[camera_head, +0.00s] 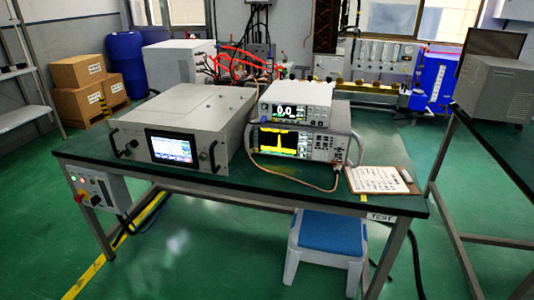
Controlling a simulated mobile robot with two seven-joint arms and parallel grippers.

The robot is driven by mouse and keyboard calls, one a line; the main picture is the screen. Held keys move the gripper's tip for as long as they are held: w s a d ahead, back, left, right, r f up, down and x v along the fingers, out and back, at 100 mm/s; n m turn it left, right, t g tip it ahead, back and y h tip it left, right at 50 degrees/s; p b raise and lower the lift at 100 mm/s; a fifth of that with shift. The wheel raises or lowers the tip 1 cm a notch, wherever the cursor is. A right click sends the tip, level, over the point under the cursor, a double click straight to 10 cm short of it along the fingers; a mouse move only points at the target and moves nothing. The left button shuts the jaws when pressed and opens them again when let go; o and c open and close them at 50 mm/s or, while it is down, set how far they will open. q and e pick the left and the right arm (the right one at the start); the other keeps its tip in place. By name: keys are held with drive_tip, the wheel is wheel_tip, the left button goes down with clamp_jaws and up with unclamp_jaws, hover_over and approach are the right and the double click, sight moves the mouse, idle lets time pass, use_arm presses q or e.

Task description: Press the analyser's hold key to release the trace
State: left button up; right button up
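The analyser (312,153) stands on the green-topped bench, right of centre. Its dark screen shows a yellow trace (279,143) with one tall peak. Its keys (325,144) are right of the screen, too small to tell the hold key apart. A smaller white meter (296,104) reading about 0.0 sits on top of it. A thin orange cable runs from the analyser's front across the bench. Neither of my grippers shows in the head view.
A large grey generator (196,111) with a lit screen stands left of the analyser. A clipboard (381,180) lies to the right. The bench's front strip (250,187) is mostly clear. A blue-topped stool (327,236) stands below, and another bench (487,170) is at right.

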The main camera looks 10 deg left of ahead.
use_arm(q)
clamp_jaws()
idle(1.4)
